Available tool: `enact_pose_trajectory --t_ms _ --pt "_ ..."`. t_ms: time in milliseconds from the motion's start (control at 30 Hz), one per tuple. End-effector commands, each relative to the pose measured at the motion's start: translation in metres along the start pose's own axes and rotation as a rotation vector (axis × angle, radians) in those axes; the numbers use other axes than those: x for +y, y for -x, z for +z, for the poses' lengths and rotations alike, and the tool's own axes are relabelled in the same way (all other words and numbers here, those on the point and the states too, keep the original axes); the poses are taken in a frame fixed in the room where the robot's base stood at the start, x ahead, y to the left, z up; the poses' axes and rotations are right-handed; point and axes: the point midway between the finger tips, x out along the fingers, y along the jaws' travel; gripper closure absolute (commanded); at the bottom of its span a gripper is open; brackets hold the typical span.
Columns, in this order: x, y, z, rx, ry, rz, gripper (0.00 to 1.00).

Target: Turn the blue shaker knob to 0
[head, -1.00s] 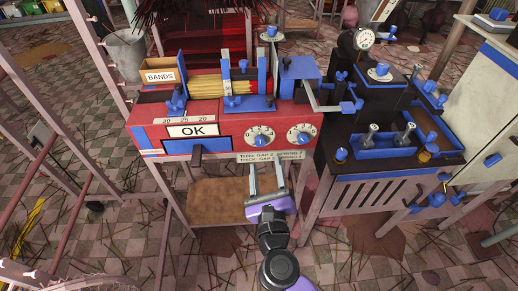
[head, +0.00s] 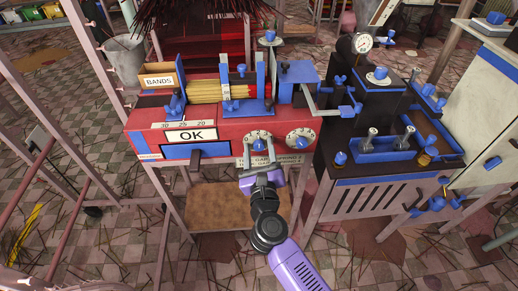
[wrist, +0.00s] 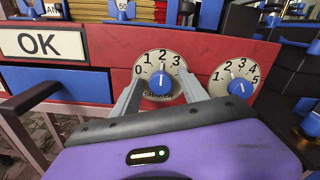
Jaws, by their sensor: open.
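The blue shaker knob (wrist: 162,84) sits in the middle of a round cream dial (wrist: 160,66) numbered from 0, on the red machine front. Its white mark points up, near the 2. A word under the knob is partly readable. In the head view the dial (head: 259,136) is just beyond my gripper (head: 261,172). My gripper (wrist: 162,98) is open, with one grey finger on each side of the knob. I cannot tell whether the fingers touch it. The fingers hide parts of the dial's lower edge.
A second dial with a blue knob (wrist: 240,88) is close on the right. A black and blue machine (head: 385,165) stands at the right.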

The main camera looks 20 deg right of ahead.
Motion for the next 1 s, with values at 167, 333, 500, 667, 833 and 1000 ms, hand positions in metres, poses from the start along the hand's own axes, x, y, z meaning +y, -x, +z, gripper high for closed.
enact_pose_trajectory --t_ms 167,333,500,667,833,1000 --pt "0.0 0.0003 0.0 0.0 0.0 0.0 0.68" --pt "0.0001 0.0004 0.0 0.0 0.0 0.0 1.0" --pt "0.0 0.0004 0.0003 0.0 0.004 0.0 1.0" --pt "-0.0003 0.0005 0.0015 0.001 0.033 0.0 1.0" --pt "-0.0007 0.0005 0.003 0.001 0.114 0.0 1.0" --pt "-0.0007 0.0005 0.0041 0.002 0.247 0.0 1.0"
